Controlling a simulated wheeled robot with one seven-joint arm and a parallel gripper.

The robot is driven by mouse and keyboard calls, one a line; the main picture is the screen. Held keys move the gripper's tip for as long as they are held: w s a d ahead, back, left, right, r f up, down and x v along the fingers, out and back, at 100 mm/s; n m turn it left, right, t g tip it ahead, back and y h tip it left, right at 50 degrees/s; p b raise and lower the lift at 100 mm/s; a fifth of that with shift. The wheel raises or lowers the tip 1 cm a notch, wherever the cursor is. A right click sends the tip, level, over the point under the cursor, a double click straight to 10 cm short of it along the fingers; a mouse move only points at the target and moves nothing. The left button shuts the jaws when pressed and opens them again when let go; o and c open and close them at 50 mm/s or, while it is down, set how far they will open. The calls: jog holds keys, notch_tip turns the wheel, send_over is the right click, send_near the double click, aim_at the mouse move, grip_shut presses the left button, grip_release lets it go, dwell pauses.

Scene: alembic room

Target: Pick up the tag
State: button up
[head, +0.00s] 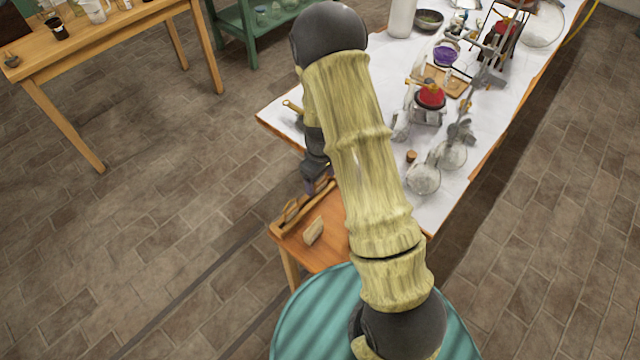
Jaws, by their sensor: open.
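A small beige, flat-sided piece (313,231), which may be the tag, rests tilted on the bare wooden end of the long table. No writing on it can be made out. My arm also hides part of the wooden end to the right.
The white-covered table (455,190) holds round flasks (423,179), a cork (411,156) and a red-filled vessel (431,95). Another wooden table (95,45) stands back left. Floor between is clear.

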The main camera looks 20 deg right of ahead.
jog(key=shift+f, duration=0.3)
jog(key=c, duration=1)
jog(key=shift+r, duration=0.1)
jog(key=shift+c, duration=0.2)
notch_tip(320, 180, up, 10)
jog(key=shift+s+f+b, duration=0.1)
jog(key=shift+b, duration=0.45)
